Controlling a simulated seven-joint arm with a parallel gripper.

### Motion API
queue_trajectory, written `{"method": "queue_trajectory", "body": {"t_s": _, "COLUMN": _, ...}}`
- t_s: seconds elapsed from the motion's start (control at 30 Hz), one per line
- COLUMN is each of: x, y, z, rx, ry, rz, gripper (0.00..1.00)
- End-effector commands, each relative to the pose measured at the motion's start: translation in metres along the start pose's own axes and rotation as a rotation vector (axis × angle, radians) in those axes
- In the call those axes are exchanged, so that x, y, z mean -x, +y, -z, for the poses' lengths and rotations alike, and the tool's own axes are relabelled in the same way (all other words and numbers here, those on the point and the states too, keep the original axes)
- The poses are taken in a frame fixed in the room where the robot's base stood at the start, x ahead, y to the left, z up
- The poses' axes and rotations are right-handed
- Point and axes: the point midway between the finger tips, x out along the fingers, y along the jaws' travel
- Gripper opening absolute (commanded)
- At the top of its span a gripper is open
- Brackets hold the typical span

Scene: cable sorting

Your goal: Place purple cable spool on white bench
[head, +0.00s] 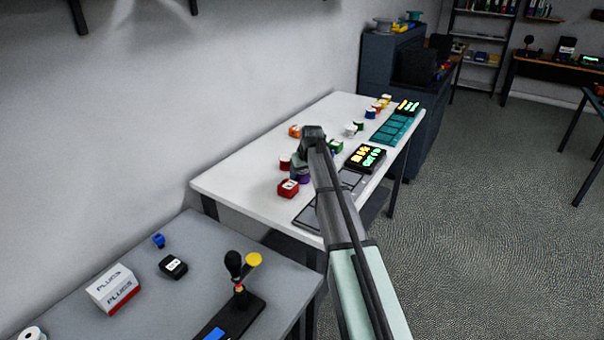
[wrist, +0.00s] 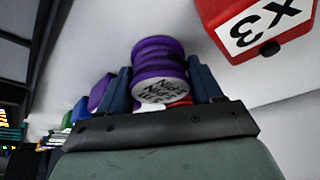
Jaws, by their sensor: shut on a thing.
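The purple cable spool (wrist: 158,60) is between the two blue fingers of my gripper (wrist: 160,82) in the wrist view, with its white lettered end towards the camera. In the head view only a small part of the purple spool (head: 305,179) shows below my gripper (head: 301,172); my arm hides the rest. My gripper is shut on the spool, over the white bench (head: 235,178). I cannot tell whether the spool touches the bench top.
A red box marked x3 (head: 288,189) stands close by; it also shows in the wrist view (wrist: 246,50). A dark red spool (head: 285,163), an orange block (head: 295,131) and a green one (head: 336,146) are near. A lit display (head: 366,157) lies right. The bench's left end is clear.

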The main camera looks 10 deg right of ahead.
Motion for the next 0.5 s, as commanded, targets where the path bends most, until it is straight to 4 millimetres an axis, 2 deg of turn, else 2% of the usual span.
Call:
{"method": "queue_trajectory", "body": {"t_s": 0.33, "x": -0.0024, "y": 0.0000, "z": -0.0009, "rx": 0.000, "ry": 0.000, "rz": 0.000, "gripper": 0.31}}
{"method": "queue_trajectory", "body": {"t_s": 0.37, "x": -0.0028, "y": 0.0000, "z": -0.0011, "rx": 0.000, "ry": 0.000, "rz": 0.000, "gripper": 0.66}}
{"method": "queue_trajectory", "body": {"t_s": 0.5, "x": -0.0024, "y": 0.0000, "z": -0.0009, "rx": 0.000, "ry": 0.000, "rz": 0.000, "gripper": 0.80}}
